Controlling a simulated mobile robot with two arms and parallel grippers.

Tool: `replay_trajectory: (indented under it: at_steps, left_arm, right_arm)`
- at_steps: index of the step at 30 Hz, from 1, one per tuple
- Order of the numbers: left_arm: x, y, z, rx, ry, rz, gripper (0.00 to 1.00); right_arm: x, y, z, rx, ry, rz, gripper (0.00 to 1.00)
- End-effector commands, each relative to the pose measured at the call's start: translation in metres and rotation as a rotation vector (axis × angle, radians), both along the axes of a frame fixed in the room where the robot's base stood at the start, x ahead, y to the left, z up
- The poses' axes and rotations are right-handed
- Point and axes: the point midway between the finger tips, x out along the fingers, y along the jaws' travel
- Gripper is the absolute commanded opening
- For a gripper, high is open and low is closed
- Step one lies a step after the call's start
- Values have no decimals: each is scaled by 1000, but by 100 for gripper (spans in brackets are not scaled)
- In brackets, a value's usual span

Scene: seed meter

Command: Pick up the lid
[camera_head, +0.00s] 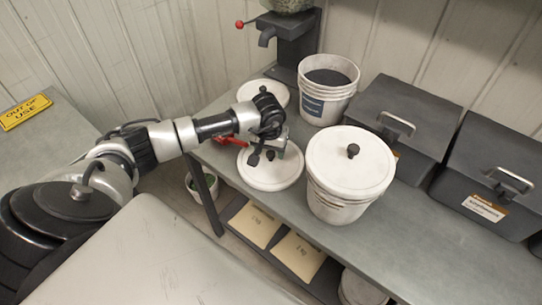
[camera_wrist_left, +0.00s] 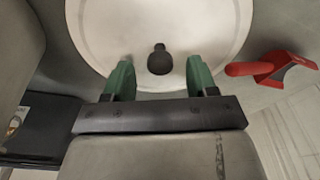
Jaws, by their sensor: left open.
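A round white lid (camera_head: 270,178) with a dark knob lies flat on the grey bench, at the middle of the head view. In the left wrist view the same lid (camera_wrist_left: 110,30) fills the top, with its dark knob (camera_wrist_left: 159,61) near the middle. My left gripper (camera_head: 269,154) is over this lid and partly covers it. In the left wrist view its two green fingers (camera_wrist_left: 160,72) are apart, one to each side of the knob, with gaps on both sides. I cannot tell the fingertips' exact height against the knob. My right gripper is not in view.
A red scoop-like tool (camera_wrist_left: 262,68) lies beside the lid. Another white lid (camera_head: 252,91) lies behind the arm. An open bucket (camera_head: 311,107) and a lidded bucket (camera_head: 333,207) stand to the right, before dark boxes (camera_head: 408,116). The bench front right (camera_head: 440,235) is clear.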

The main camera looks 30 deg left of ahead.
Motion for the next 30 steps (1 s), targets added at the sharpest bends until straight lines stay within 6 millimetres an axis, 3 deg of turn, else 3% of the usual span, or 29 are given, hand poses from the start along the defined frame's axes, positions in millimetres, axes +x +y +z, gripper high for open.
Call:
replay_trajectory:
  at_steps: [3, 13, 23, 30]
  left_arm:
    - [2, 0, -14, -2, 2, 1, 57]
    - [3, 1, -22, 0, -2, 0, 56]
    - [3, 1, -21, 0, -2, 0, 5]
    - [4, 1, -21, 0, -2, 0, 5]
  right_arm:
    - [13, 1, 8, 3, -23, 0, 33]
    - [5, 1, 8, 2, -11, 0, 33]
    - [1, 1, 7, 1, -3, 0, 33]
    - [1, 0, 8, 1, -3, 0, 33]
